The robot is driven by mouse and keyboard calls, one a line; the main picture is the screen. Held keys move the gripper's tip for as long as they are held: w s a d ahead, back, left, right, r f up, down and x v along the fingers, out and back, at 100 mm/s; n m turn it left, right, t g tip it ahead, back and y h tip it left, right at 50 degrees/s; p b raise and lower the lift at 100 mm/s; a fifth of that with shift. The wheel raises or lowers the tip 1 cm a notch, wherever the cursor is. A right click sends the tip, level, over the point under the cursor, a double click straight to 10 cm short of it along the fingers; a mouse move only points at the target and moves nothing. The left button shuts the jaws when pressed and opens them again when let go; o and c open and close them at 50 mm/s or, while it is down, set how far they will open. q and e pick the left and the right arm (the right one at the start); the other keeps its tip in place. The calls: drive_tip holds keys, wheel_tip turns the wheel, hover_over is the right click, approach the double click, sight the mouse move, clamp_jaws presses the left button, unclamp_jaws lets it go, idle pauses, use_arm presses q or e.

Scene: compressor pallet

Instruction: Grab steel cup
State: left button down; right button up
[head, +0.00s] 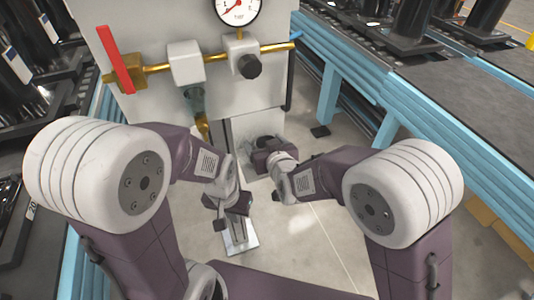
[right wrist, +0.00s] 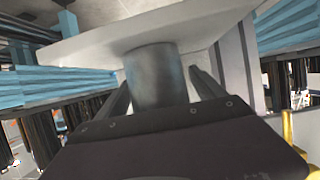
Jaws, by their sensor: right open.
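The steel cup (right wrist: 153,76) shows in the right wrist view as a dull grey cylinder against a pale flat plate (right wrist: 95,38). My right gripper (right wrist: 160,72) is open, with one finger on each side of the cup. I cannot tell whether the fingers touch it. In the head view my right gripper (head: 262,158) is at the foot of the grey panel, and the cup cannot be made out clearly there. My left gripper (head: 230,212) is lower and nearer, away from the cup. Its jaws are too small and covered to read.
A grey panel (head: 150,25) carries a gauge (head: 238,8), a brass pipe (head: 213,58) and a red lever (head: 115,60). Blue-framed conveyors (head: 445,120) run along the right, with more blue framing at left. The floor (head: 320,235) between is mostly clear.

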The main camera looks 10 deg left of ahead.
sight(260, 126)
drive_tip(key=c, duration=1.5)
wheel_tip(260, 126, up, 5)
drive_tip(key=shift+f+p, duration=0.1)
drive_tip(key=shift+p, duration=1)
drive_tip(key=shift+w+d+r+p, duration=0.3)
drive_tip(key=shift+w+d+r, duration=0.25)
drive_tip(key=shift+d+r, duration=0.9)
drive_tip(key=shift+w+d+r+p, duration=0.35)
drive_tip(key=shift+w+d+r, duration=0.25)
drive_tip(key=shift+d, duration=1.7)
drive_tip(key=shift+w+d+r+p, duration=0.3)
drive_tip(key=shift+w+d+r, duration=0.25)
drive_tip(key=shift+d+r, duration=0.9)
